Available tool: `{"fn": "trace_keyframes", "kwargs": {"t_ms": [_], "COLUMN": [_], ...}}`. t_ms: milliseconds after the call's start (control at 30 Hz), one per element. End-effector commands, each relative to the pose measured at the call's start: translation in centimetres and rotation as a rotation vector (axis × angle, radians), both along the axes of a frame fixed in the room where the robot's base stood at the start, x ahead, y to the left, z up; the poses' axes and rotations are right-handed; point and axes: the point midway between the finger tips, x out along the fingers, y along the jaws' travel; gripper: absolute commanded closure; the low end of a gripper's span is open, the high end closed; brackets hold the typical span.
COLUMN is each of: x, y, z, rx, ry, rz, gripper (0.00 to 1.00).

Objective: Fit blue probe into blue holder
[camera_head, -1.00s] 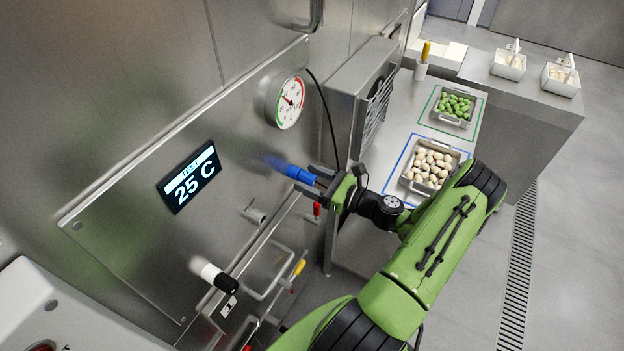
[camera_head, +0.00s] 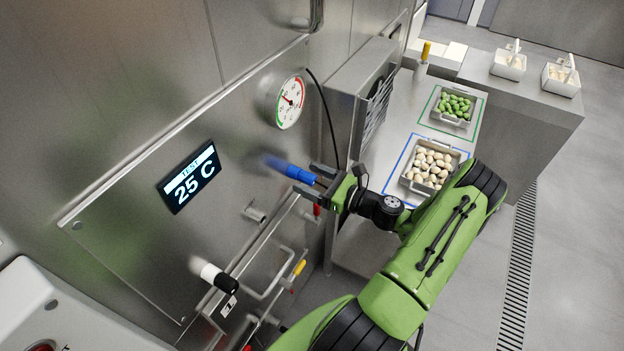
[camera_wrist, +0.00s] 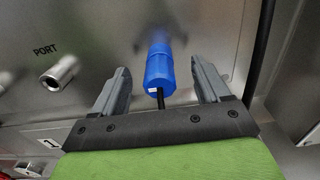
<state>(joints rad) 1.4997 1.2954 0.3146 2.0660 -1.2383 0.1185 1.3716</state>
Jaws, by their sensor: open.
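A blue cylinder with a black stem or cable at its near end, which looks like the blue probe (camera_head: 300,174), sticks out from the steel wall panel. In the wrist view the probe (camera_wrist: 159,75) lies between the two grey fingers, with a visible gap on each side. A narrower blue part, which looks like the blue holder (camera_head: 275,162), is at its far end against the wall. The two line up, but how deep the probe sits cannot be told. My gripper (camera_head: 314,180) is open around the probe and does not visibly touch it.
A round gauge (camera_head: 289,101) and a 25 C display (camera_head: 190,177) are on the wall. A metal port (camera_wrist: 60,73) and a white-and-black fitting (camera_head: 214,275) stick out nearby. Pipes run below. A steel box (camera_head: 362,95) stands right, beside a counter with trays.

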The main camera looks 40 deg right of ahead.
Motion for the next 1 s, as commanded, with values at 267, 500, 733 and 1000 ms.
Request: {"fn": "trace_keyframes", "kwargs": {"t_ms": [267,500,733,1000], "x": [-0.2,-2.2,-4.2,-6.4], "y": [-0.1,-0.9,-1.6,-2.3], "z": [0.0,0.1,0.0,0.0], "rx": [0.0,0.001,0.0,0.0], "ry": [0.0,0.0,0.001,0.001], "rz": [-0.001,-0.003,-0.002,-0.001], "gripper": [0.25,0.25,0.25,0.25]}}
